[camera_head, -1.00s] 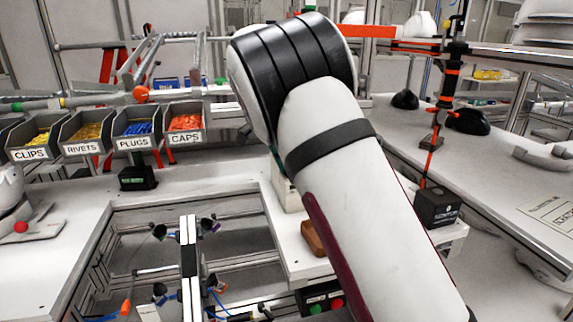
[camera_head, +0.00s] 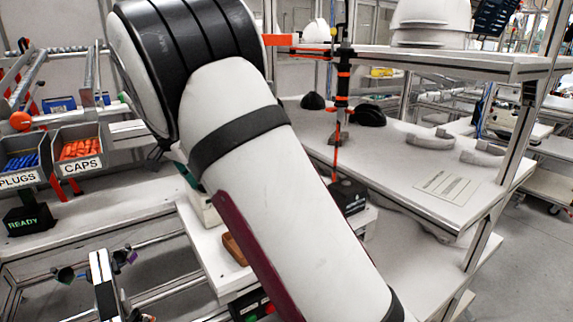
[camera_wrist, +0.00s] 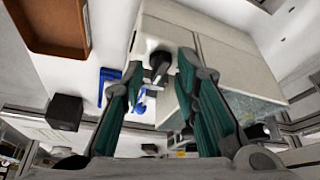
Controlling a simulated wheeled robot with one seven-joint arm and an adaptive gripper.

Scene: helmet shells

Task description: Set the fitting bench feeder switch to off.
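The feeder switch appears to be the black lever or knob (camera_wrist: 160,62) on a pale cream box (camera_wrist: 225,58) in the wrist view. It lies between the fingertips as seen there; contact cannot be told. My gripper (camera_wrist: 162,66) has two teal fingers, spread apart with a gap between them and nothing visibly clamped. In the head view, my arm covers most of the cream box (camera_head: 205,208), and the switch is hidden. The switch's on or off position cannot be told.
A brown tray (camera_wrist: 55,22) lies beside the box. A black block (camera_head: 348,195) stands right of my arm. Bins of plugs (camera_head: 20,160) and caps (camera_head: 80,150) and a READY display (camera_head: 28,219) are at left. The right bench (camera_head: 420,165) has clear space.

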